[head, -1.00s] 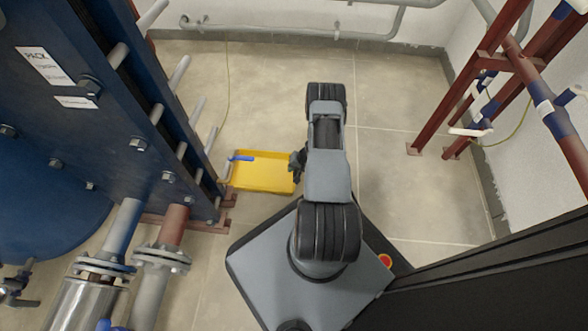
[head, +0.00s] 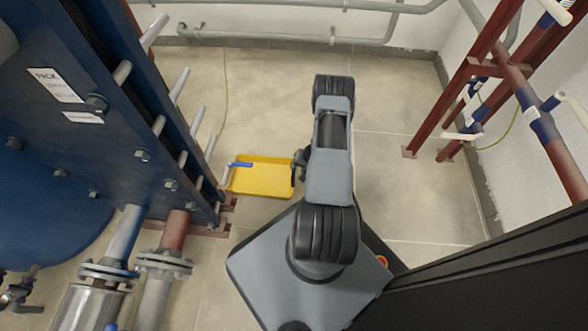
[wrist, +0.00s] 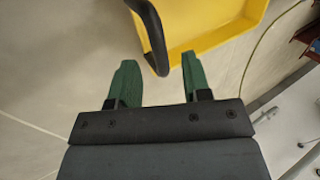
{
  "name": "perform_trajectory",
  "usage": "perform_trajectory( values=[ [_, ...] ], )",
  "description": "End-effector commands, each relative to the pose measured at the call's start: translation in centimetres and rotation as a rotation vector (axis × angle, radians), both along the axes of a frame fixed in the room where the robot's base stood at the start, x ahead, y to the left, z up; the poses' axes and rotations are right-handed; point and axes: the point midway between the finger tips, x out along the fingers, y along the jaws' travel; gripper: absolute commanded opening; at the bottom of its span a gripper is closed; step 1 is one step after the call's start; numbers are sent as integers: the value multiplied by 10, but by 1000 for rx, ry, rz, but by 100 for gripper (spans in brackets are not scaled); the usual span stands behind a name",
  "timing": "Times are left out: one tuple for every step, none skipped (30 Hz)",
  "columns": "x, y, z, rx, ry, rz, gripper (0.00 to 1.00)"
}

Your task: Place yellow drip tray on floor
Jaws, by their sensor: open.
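The yellow drip tray (head: 262,178) lies on the floor beside the blue plate exchanger. A blue handle or valve lever (head: 240,164) shows over its left end. In the wrist view the tray (wrist: 205,22) is at the top, with a thick black curved handle (wrist: 152,38) at its near edge. My gripper (wrist: 158,78) has two green fingers, open and empty, with the handle's lower end above the space between them. In the head view my gripper (head: 299,166) is at the tray's right end, partly hidden by my arm.
The blue plate exchanger (head: 75,110) with protruding rods and flanged pipes stands at the left. A red steel frame with pipes (head: 480,85) stands at the right. The floor (head: 390,190) right of my arm is clear. A thin yellow hose (wrist: 262,50) runs beyond the tray.

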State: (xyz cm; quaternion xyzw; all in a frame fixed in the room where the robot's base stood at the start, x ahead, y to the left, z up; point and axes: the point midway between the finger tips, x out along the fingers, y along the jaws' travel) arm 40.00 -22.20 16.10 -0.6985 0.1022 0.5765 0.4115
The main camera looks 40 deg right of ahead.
Motion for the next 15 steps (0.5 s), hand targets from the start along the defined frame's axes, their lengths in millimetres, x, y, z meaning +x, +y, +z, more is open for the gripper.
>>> perform_trajectory(
  values=[
    [-3,-4,13,-1,-1,-3,44],
    [-5,-6,17,0,-1,-4,44],
    [-6,-8,23,0,-1,-3,44],
    [-8,-9,27,0,-2,-2,44],
    [-9,-10,30,1,-1,-2,44],
    [-11,-12,34,1,-1,-2,44],
    [-12,-13,36,1,-1,-2,44],
    [-13,-14,39,0,-1,-1,44],
    [-14,-15,42,0,-1,0,44],
    [-14,-16,44,0,-2,0,44],
    [-14,-16,47,-1,-2,2,44],
    [-12,-16,52,-2,-4,9,44],
    [-10,-16,58,-4,-6,16,44],
    [-6,-14,66,-6,-9,27,44],
    [1,-12,79,-12,-15,48,44]
  ],
)
